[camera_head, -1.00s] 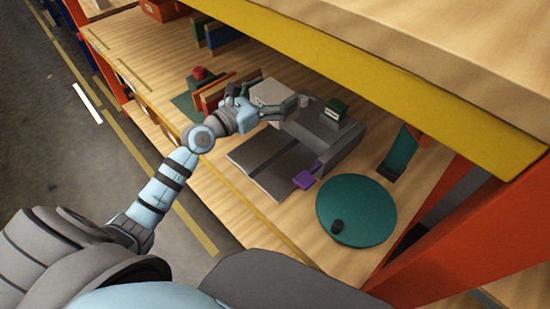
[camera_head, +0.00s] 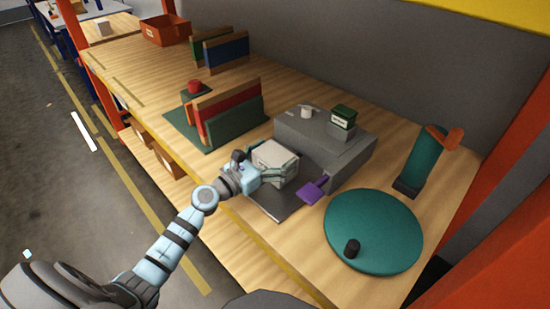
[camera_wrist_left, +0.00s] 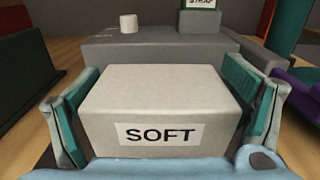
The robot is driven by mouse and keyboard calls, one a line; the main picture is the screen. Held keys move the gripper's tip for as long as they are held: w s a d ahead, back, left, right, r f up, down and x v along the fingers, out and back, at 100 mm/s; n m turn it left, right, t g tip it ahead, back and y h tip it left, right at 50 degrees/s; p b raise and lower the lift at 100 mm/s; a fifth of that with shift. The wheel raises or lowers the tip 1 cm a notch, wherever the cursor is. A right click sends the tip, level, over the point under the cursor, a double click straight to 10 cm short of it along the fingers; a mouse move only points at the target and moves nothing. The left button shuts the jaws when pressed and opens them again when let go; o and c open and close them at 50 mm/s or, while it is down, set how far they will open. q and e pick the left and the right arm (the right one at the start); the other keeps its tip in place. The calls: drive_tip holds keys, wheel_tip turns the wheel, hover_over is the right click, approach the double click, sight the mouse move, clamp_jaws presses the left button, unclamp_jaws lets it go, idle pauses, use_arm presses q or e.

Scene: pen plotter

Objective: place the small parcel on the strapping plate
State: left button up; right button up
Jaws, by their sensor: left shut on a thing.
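The small parcel (camera_head: 275,156) is a pale grey box, and its label reads SOFT in the left wrist view (camera_wrist_left: 160,100). My left gripper (camera_head: 272,168) is shut on it, with one finger pad against each side. The strapping plate (camera_head: 278,211) is the dark flat plate in front of the grey machine (camera_head: 330,150). The parcel is over the plate and hides much of it. I cannot tell whether the parcel touches the plate. My right gripper is not in view.
A purple paddle (camera_head: 313,190) juts out just right of the parcel. A teal turntable (camera_head: 372,232) with a black knob lies further right. Upright red and green boards (camera_head: 230,115) stand to the left. A white roll (camera_head: 307,111) and green box (camera_head: 343,117) sit on the machine.

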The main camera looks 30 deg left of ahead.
use_arm(q)
drive_tip(key=o, duration=1.2)
drive_tip(key=shift+f, duration=0.1)
drive_tip(key=shift+o, duration=0.4)
